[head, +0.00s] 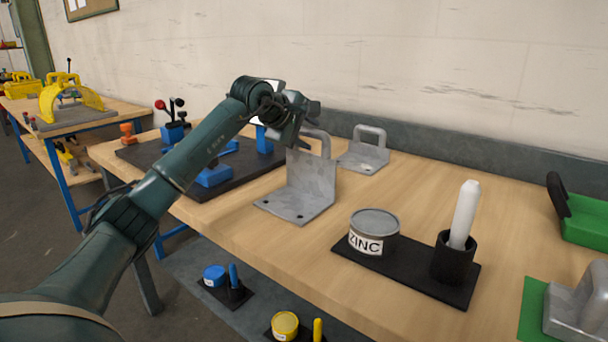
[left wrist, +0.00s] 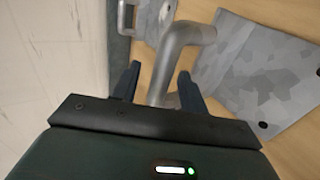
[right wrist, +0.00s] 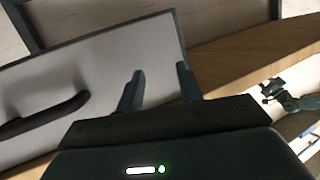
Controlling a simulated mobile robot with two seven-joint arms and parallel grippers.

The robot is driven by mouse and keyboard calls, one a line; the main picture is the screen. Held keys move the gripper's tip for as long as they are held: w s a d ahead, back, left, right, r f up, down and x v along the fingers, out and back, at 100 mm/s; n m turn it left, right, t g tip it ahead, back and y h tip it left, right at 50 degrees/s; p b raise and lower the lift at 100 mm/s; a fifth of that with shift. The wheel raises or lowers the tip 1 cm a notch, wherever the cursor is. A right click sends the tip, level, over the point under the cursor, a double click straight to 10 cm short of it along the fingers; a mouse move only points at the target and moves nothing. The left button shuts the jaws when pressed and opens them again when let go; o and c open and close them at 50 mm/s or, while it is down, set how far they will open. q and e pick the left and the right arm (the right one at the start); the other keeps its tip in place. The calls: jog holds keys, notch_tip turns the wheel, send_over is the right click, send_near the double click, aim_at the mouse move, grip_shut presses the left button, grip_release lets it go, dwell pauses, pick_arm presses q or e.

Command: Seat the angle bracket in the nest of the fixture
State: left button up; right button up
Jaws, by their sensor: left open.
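The grey metal angle bracket (head: 306,185), an L-shaped plate with a looped handle (head: 322,141) and holes in its foot, stands on the wooden bench. My left gripper (head: 302,128) is at the handle's top left. In the left wrist view, the gripper (left wrist: 158,74) is open, with a bar of the handle (left wrist: 172,60) between its fingers; contact cannot be told. The fixture, a dark board (head: 140,153) with blue blocks (head: 214,176), lies left of the bracket, partly hidden by my left arm. My right gripper (right wrist: 160,74) is open and empty, seen only in its wrist view.
A smaller grey bracket (head: 363,156) stands behind right. A ZINC can (head: 374,230) and a black cup (head: 453,262) with a white stick stand on a black mat. Right are a green tray (head: 588,225) and another grey part (head: 580,312). A black handle (right wrist: 45,115) shows near my right gripper.

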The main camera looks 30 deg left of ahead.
pick_arm(q)
jog(key=shift+c, duration=0.3)
grip_shut()
dwell(1.1)
jog(key=shift+r, duration=0.25)
